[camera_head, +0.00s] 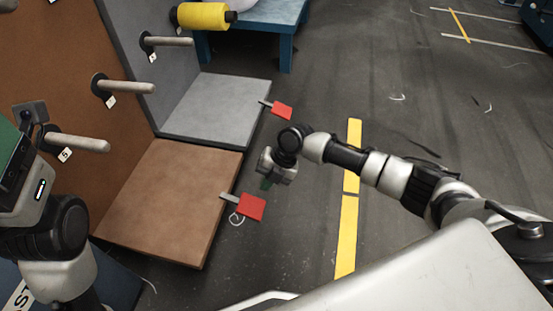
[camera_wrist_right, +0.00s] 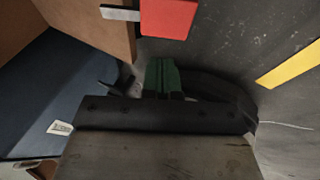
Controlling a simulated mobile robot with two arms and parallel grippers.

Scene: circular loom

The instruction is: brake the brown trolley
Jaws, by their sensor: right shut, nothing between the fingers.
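The brown trolley (camera_head: 165,200) stands at the left, with a brown deck and an upright brown panel behind it. Its red brake pedal (camera_head: 251,206) sticks out from the deck's right edge on a short grey arm. It also shows at the top of the right wrist view (camera_wrist_right: 168,18). My right gripper (camera_head: 267,183) is shut and empty, pointing down just beyond the pedal and apart from it in the picture. Its green fingertips show in the right wrist view (camera_wrist_right: 162,76).
A grey trolley (camera_head: 215,110) with its own red pedal (camera_head: 282,111) stands behind the brown one. Pegs (camera_head: 78,143) stick out from the panels. A yellow spool (camera_head: 203,16) is near a blue table (camera_head: 262,12). The floor around the yellow line (camera_head: 348,220) is clear.

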